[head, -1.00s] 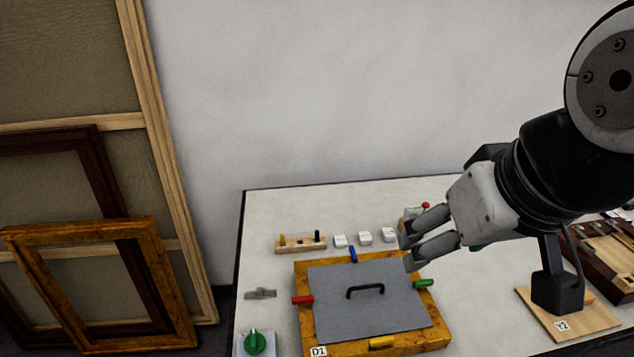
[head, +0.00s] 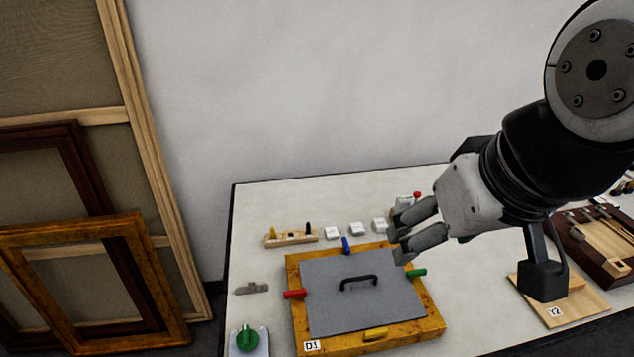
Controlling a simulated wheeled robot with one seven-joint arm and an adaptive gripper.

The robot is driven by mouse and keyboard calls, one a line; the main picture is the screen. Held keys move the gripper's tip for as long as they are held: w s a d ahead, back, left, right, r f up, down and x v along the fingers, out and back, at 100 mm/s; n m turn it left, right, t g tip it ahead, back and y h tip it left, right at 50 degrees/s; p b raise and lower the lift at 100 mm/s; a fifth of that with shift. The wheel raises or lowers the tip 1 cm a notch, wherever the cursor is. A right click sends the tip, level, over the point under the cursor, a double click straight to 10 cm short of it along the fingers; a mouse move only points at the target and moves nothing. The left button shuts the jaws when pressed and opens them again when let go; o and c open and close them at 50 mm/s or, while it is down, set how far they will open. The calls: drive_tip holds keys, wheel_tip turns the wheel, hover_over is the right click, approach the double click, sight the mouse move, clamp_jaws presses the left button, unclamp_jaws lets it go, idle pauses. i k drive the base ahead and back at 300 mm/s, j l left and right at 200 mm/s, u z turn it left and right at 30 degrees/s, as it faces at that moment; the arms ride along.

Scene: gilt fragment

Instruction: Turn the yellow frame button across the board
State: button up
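The yellow frame button (head: 376,334) sits on the near rail of the wooden frame labelled D1 (head: 433,316). It lies roughly along that rail, beside the near edge of the grey board (head: 325,313). The board has a black handle (head: 358,282). A red button (head: 295,294) is on the left rail, a blue one (head: 346,245) on the far rail, a green one (head: 416,273) on the right. My gripper (head: 398,236) is above the far right corner of the frame, fingers apart and empty, away from the yellow button.
A wooden peg block (head: 291,237) and white blocks (head: 356,229) stand behind the frame. A green knob (head: 248,339) and a grey metal piece (head: 252,288) are at left. A board labelled Y2 (head: 583,303) and a dark tool case (head: 597,262) lie at right.

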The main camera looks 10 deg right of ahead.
sight(374, 333)
drive_tip(key=i+l+u, duration=0.1)
drive_tip(key=l+u, duration=0.2)
drive_tip(key=l, duration=0.65)
drive_tip(key=l+u, duration=0.35)
drive_tip(key=l, duration=0.6)
